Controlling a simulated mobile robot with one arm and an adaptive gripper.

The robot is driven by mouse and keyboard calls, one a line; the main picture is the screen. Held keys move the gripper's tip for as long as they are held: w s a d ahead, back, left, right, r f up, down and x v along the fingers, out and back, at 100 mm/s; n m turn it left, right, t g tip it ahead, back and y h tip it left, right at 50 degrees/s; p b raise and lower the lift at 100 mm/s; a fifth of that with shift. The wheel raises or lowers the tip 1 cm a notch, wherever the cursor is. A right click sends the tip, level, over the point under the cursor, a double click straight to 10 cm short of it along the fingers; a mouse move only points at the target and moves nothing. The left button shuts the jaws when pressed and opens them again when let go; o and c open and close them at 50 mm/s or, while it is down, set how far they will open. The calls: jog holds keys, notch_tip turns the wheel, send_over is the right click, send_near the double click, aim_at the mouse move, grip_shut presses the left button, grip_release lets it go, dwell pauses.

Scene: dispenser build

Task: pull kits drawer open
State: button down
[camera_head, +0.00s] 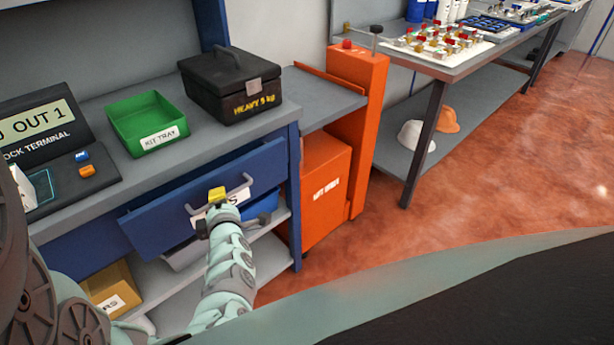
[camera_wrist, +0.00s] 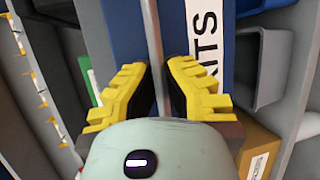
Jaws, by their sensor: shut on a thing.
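The kits drawer has a blue front (camera_head: 155,218) under the grey bench top. A dark gap shows above its front, but I cannot tell how far the drawer stands out. A grey bar handle (camera_head: 243,184) crosses the front. My gripper (camera_head: 217,194) has yellow fingertips and is shut on this handle. In the wrist view the handle (camera_wrist: 153,45) runs between the two yellow fingers of my gripper (camera_wrist: 156,82). Beside it, the white label (camera_wrist: 207,38) reads "KITS"; in the head view my gripper partly covers that label.
A green kit tray (camera_head: 147,122) and a black heavy case (camera_head: 230,90) stand on the bench top. A cardboard box (camera_head: 112,288) sits on a shelf below. An orange cabinet (camera_head: 325,190) stands right of the drawer. Open red floor (camera_head: 480,170) lies further right.

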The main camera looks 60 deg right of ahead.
jog(key=s+a+p, duration=0.1)
jog(key=s+a, duration=0.1)
jog(key=s, duration=0.9)
jog(key=s+a, duration=0.3)
jog(key=s, duration=0.9)
jog(key=shift+s+a+p, duration=0.2)
jog(key=shift+a+p, duration=0.05)
jog(key=shift+p, duration=0.1)
jog(key=shift+f, duration=0.1)
jog(key=c, duration=1)
grip_release()
jog(key=v, duration=0.7)
jog(key=shift+s+a, duration=0.15)
jog(key=shift+a, duration=0.05)
